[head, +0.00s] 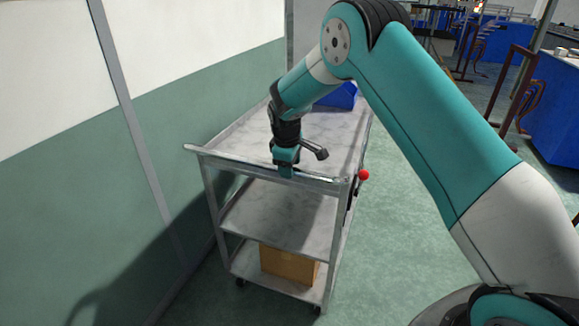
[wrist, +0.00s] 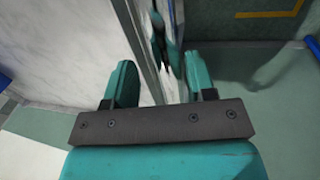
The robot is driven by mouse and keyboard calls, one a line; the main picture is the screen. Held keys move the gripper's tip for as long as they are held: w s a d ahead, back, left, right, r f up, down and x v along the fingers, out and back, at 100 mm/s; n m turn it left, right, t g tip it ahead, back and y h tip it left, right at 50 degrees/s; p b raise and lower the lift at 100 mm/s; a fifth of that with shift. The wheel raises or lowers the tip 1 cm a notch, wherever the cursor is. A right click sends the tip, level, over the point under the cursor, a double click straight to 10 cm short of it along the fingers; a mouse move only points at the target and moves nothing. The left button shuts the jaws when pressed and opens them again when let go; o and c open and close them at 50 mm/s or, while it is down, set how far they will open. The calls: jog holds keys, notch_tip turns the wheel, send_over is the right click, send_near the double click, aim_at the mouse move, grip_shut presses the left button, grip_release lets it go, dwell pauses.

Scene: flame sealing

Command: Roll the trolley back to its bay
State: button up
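The trolley (head: 338,235) is a grey metal cart with three shelves and a bar handle (head: 225,155) across its near end. It stands beside the wall at the left in the head view. My gripper (head: 287,171) points down at the handle near its middle. In the wrist view my gripper (wrist: 160,80) is open, with one finger on each side of the shiny handle (wrist: 172,60) and the handle running between them. A small gap shows beside the left finger. Contact on the right finger is unclear. The bay cannot be made out with certainty.
A blue bin (head: 342,96) is on the top shelf and a cardboard box (head: 289,264) on the bottom one. A red knob (head: 364,175) sticks out at the trolley's right. The wall (head: 210,110) is close on the left. Green floor (head: 410,215) is clear at the right.

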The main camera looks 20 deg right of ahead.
jog(key=shift+a, duration=0.15)
jog(key=shift+s+r, duration=0.1)
jog(key=shift+r, duration=0.05)
jog(key=b+v, duration=0.3)
jog(key=v, duration=1.4)
jog(key=s+a+m+g+y, duration=0.1)
jog(key=s+a+y, duration=0.2)
jog(key=s, duration=1.5)
jog(key=s+a+m+y, duration=0.1)
jog(key=s+a, duration=0.5)
jog(key=s, duration=1.3)
jog(key=shift+a+g+y, duration=0.4)
jog(key=shift+y, duration=0.5)
jog(key=shift+w, duration=0.1)
